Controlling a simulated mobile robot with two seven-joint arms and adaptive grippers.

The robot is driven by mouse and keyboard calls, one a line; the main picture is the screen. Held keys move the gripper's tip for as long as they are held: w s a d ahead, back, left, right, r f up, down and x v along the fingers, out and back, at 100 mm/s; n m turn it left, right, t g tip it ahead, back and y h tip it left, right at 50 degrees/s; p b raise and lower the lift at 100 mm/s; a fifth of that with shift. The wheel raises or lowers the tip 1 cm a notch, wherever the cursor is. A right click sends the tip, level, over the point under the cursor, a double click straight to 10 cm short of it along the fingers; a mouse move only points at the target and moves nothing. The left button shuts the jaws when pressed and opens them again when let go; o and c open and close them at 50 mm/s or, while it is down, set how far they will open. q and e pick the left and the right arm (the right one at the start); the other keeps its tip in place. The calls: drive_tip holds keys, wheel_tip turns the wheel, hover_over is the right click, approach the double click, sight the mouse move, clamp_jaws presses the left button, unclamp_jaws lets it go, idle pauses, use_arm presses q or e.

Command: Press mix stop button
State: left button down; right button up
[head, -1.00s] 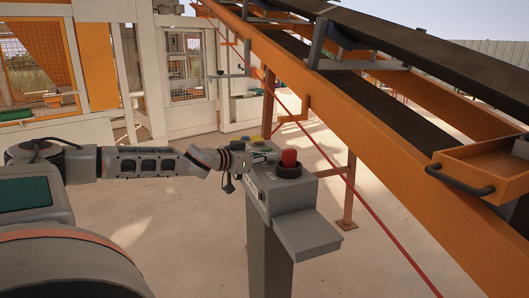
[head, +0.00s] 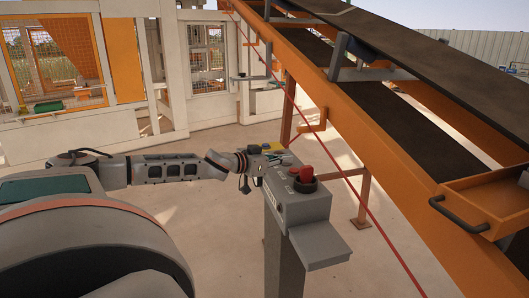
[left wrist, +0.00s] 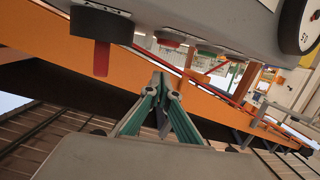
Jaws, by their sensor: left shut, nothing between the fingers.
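I cannot read which is mix stop. My left gripper (head: 284,158) hovers over the panel, behind the large red button. Its fingertips (left wrist: 160,84) are together and empty, apart from the buttons as far as I can see. My right gripper is out of view.
An orange conveyor frame (head: 370,140) with dark belts slopes across the right, close behind the box. A red cord (head: 345,170) runs along it. A grey ledge (head: 320,245) juts from the box's front. Pale floor lies open to the left.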

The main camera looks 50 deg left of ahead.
use_arm(q)
drive_tip(key=shift+s+a+p, duration=0.2)
drive_tip(key=shift+s+p, duration=0.15)
drive_tip(key=shift+p, duration=0.1)
drive_tip(key=shift+s+a+f, duration=0.1)
drive_tip(key=shift+s+f, duration=0.2)
drive_tip(key=shift+s, duration=0.05)
drive_tip(key=v, duration=0.7)
drive_tip(key=shift+r, duration=0.3)
drive_tip(key=shift+w, duration=0.1)
idle(0.7)
